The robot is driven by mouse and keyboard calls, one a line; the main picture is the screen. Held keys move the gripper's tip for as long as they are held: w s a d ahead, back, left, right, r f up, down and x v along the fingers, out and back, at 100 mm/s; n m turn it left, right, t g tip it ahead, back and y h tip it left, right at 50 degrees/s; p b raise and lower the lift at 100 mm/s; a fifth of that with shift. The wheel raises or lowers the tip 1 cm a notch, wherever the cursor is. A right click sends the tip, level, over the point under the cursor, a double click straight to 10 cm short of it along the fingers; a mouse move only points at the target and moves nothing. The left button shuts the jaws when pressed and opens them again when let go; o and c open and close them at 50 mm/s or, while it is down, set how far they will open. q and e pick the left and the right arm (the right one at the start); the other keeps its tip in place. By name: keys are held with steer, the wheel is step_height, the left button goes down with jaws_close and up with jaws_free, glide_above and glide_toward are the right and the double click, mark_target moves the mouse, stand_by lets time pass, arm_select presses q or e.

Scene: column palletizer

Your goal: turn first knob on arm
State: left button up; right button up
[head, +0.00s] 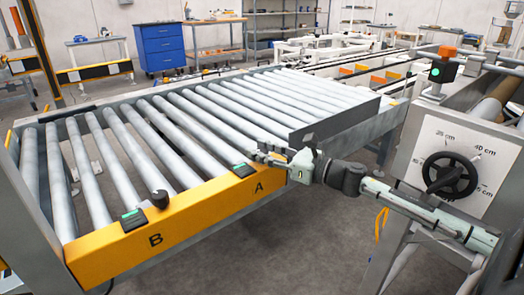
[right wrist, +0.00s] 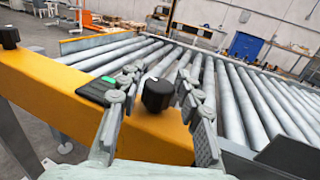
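A black knob (right wrist: 157,95) sits on the yellow rail (right wrist: 150,135) of the roller conveyor. In the right wrist view it stands between the two fingers of my right gripper (right wrist: 158,84), which are spread apart with visible gaps to the knob. In the head view my right gripper (head: 266,156) is at the rail beside the letter A and hides that knob. A second black knob (head: 159,198) sits by the letter B; a black knob (right wrist: 9,38) also shows at the far left of the right wrist view. My left gripper is out of view.
Small green-lit panels (head: 243,170) sit on the rail. Rollers (head: 200,120) lie behind it, with a grey guide plate (head: 335,123) near the gripper. A black handwheel (head: 448,178) with centimetre marks and a green-lit button box (head: 440,72) are at the right.

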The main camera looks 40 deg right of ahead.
jaws_close()
steer(key=shift+a+m+t+h, duration=0.1)
steer(key=shift+m+t+h, duration=0.3)
steer(key=shift+m+h, duration=0.9)
steer(key=shift+a+m+t+h, duration=0.1)
steer(key=shift+m+t+h, duration=0.45)
steer(key=shift+h, duration=1.25)
steer(key=m+g+h, duration=0.1)
steer(key=m+h, duration=0.3)
steer(key=h, duration=0.1)
steer(key=shift+h, duration=0.4)
steer(key=m+g+h, duration=0.1)
steer(key=m+h, duration=0.1)
steer(key=h, duration=0.1)
steer(key=m+g+h, duration=0.2)
steer(key=m+h, duration=0.1)
steer(key=h, duration=0.1)
steer(key=shift+g, duration=0.25)
steer(key=shift+d+m+g+h, duration=0.1)
steer(key=shift+m+g+h, duration=1.2)
steer(key=shift+g, duration=0.1)
steer(key=shift+o, duration=2.3)
jaws_free()
steer(key=shift+d, duration=0.1)
steer(key=v, duration=1.2)
steer(key=shift+w, duration=0.1)
